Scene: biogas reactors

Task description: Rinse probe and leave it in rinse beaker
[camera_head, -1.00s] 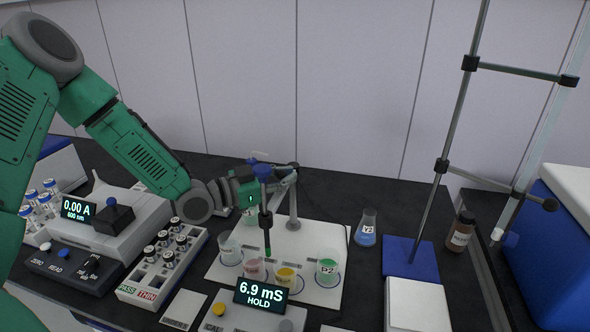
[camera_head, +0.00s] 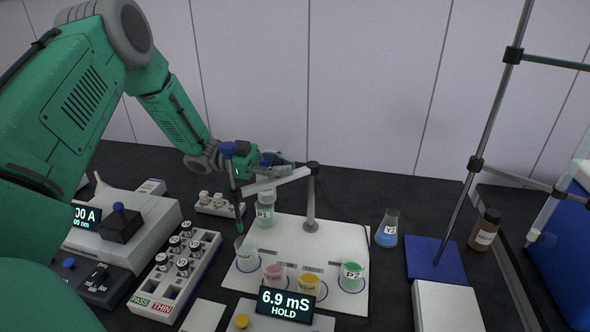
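The probe (camera_head: 235,185) is a dark rod with a blue cap and a green tip. It hangs nearly upright from the grey swing arm (camera_head: 278,183) of a post on the white board. Its tip is just above a clear beaker (camera_head: 247,257) at the board's left, apparently outside the liquid. Pink (camera_head: 274,276), yellow (camera_head: 308,284) and green (camera_head: 352,276) cups stand to the right. My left gripper (camera_head: 278,162) is behind the probe, near the swing arm. Its fingers are small and partly hidden, so its grip is unclear. My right gripper is out of view.
A meter (camera_head: 286,304) reads 6.9 mS HOLD in front. A pale bottle (camera_head: 265,212) stands behind the clear beaker. A vial rack (camera_head: 175,275) is left, a blue-liquid flask (camera_head: 387,230) and a stand on a blue base (camera_head: 436,258) right.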

